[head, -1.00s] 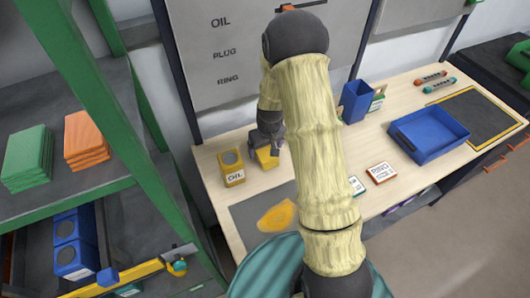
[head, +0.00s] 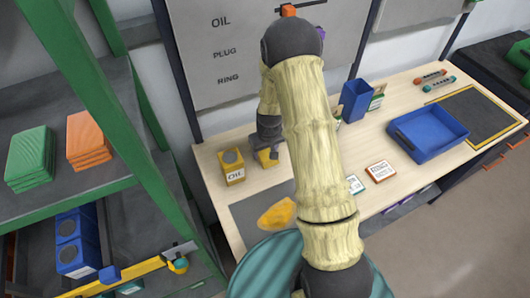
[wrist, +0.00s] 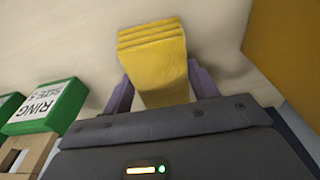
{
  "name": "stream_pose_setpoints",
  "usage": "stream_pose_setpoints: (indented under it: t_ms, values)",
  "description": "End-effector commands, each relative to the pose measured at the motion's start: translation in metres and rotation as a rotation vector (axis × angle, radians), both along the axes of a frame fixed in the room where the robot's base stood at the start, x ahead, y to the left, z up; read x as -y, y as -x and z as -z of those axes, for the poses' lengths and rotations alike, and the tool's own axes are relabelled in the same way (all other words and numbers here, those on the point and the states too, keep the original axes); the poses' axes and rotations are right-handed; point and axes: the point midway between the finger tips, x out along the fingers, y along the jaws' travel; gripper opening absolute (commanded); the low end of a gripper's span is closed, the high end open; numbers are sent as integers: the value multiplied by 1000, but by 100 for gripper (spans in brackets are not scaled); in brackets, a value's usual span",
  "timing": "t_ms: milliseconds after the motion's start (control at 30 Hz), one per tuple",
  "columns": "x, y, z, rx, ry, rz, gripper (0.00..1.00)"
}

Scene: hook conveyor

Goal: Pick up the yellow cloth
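The yellow cloth (wrist: 158,55) is a folded, layered stack in the wrist view, directly ahead of my gripper. In the head view the yellow cloth (head: 267,158) lies on the table beside the oil tin, partly hidden by my gripper. My gripper (wrist: 160,72) has its two fingers spread on either side of the cloth. The right finger is close against the cloth's side; whether either finger touches it is unclear. In the head view my gripper (head: 268,150) is low over the table, with its fingertips hard to make out.
The yellow oil tin (head: 232,170) stands just left of the cloth. A green ring box (wrist: 50,105) is at the left in the wrist view. A blue bin (head: 355,100) and blue tray (head: 430,147) stand farther right. An orange-yellow patch (head: 277,214) lies on a grey mat.

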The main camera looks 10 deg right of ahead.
Motion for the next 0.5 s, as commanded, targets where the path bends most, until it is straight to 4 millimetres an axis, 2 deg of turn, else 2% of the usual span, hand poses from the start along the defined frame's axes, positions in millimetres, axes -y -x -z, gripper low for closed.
stream_pose_setpoints:
  t_ms: [333,500]
  values:
    - [0,0,-1,1,0,0,36]
    - [0,-1,-13,4,0,-1,36]
